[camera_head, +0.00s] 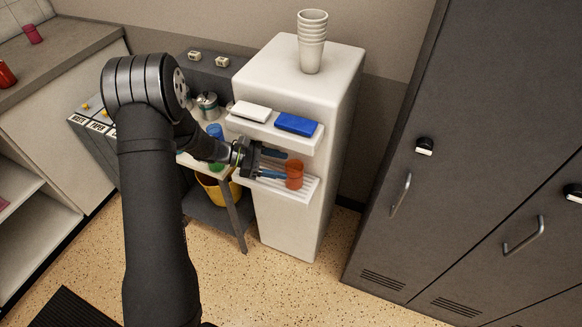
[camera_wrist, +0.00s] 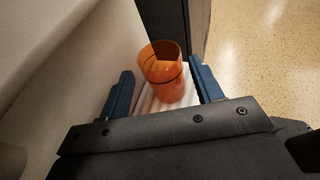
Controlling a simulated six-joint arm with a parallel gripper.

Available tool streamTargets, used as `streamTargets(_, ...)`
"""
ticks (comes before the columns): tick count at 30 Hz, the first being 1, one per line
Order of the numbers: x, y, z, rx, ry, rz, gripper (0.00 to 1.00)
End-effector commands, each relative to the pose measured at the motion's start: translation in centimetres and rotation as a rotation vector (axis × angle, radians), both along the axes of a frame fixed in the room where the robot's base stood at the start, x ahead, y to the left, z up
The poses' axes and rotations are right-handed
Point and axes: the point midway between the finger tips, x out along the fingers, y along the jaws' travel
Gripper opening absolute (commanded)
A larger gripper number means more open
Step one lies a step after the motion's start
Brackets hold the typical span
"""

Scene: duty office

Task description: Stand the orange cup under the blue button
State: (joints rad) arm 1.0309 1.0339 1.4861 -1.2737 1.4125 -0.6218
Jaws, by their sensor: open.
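The orange cup (camera_head: 294,175) stands upright on the slatted drip shelf (camera_head: 304,192) of the white dispenser, at the right side below the blue button (camera_head: 297,124). My gripper (camera_head: 277,164) reaches in from the left at the height of the shelf. In the wrist view the orange cup (camera_wrist: 166,76) stands between and just beyond the two blue fingers of my gripper (camera_wrist: 165,90), with gaps on both sides. The gripper is open and holds nothing.
A white button (camera_head: 251,111) sits left of the blue one. A stack of white cups (camera_head: 312,42) stands on the dispenser (camera_head: 345,75). A side table with jars (camera_head: 207,105) is left, above a yellow bin (camera_head: 215,190). Grey lockers (camera_head: 470,150) stand right; floor in front is clear.

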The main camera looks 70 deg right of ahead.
Motion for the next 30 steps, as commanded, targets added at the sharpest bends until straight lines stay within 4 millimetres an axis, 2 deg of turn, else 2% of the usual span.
streamTargets(1, 1.2, 0.4, 0.4, -0.001, 0.0, 0.004, 0.6)
streamTargets(6, 4.1, 1.7, 1.4, 0.0, 0.0, 0.003, 0.6)
streamTargets(12, 5.9, 2.4, 2.0, -0.001, 0.001, 0.001, 0.6)
streamTargets(24, 6.2, 2.6, 2.1, 0.0, 0.001, -0.001, 0.6)
streamTargets(30, 4.9, 2.1, 1.7, 0.001, 0.002, -0.002, 0.6)
